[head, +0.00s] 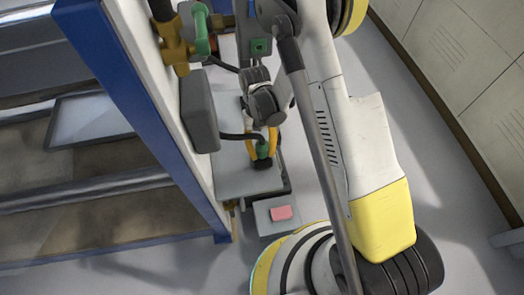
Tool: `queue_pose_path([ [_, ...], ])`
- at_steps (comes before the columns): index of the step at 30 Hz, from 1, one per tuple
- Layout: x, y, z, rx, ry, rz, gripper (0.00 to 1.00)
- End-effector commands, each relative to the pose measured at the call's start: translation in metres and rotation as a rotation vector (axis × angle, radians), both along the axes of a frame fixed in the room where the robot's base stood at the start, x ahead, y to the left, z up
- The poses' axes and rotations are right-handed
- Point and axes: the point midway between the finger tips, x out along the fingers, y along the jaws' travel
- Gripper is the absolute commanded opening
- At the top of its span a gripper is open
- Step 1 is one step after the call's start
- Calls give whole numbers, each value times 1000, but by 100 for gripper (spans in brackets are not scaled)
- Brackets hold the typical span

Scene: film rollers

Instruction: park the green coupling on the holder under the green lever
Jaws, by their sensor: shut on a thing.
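The green coupling (263,149) is low in the middle of the head view, above a grey plate, with a black piece at its lower end. My gripper (262,146) is shut on it, a yellow finger on each side. A black hose runs left from the coupling towards a grey box. The green lever (202,30) is at the top left, beside brass pipework. A dark block with a green face (260,47) is right of the lever; I cannot tell whether it is the holder. The coupling is apart from the lever.
A grey box (199,112) on the white machine side stands close left of my gripper. The grey plate (237,178) lies beneath. A pink block (281,213) sits on a small grey box below. A blue frame (140,110) bounds the left. Open floor lies right of my arm.

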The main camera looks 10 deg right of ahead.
Motion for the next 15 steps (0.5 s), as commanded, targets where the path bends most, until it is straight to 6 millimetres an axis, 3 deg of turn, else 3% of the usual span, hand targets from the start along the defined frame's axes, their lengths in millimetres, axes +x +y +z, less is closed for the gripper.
queue_pose_path([
  [15,1,0,-13,0,-4,-1,0],
])
